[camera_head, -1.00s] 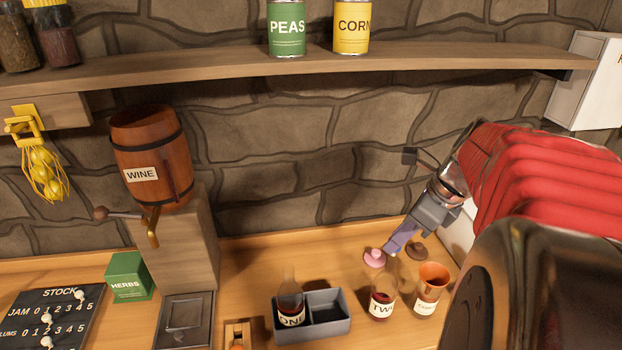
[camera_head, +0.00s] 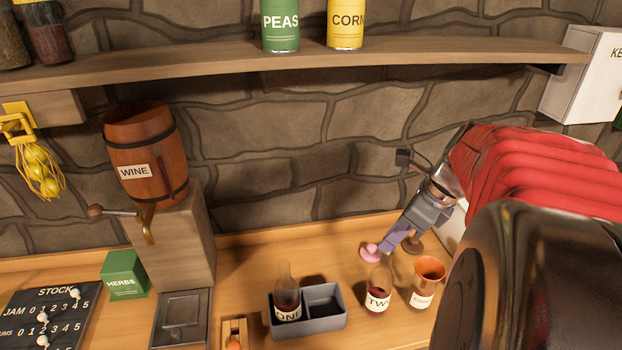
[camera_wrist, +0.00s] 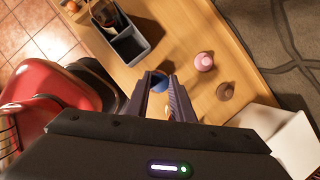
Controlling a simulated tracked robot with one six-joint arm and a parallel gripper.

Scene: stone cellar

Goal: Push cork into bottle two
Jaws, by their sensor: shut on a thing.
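Bottle two (camera_head: 378,301), clear glass with dark red liquid and a "TWO" label, stands upright on the wooden counter right of the grey crate. My gripper (camera_head: 383,253) points down at its mouth, with the fingertips at or just above the neck. In the wrist view the two fingers of my gripper (camera_wrist: 163,78) are close together, with a small bluish round shape between or behind them. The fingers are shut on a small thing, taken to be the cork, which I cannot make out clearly. Whether it touches the bottle mouth I cannot tell.
An orange-brown cup (camera_head: 427,283) stands close right of bottle two. A pink knobbed piece (camera_head: 369,253) and a brown one (camera_head: 413,246) lie behind. Bottle one (camera_head: 286,302) stands in the left compartment of the grey crate (camera_head: 325,323); the right compartment is empty.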

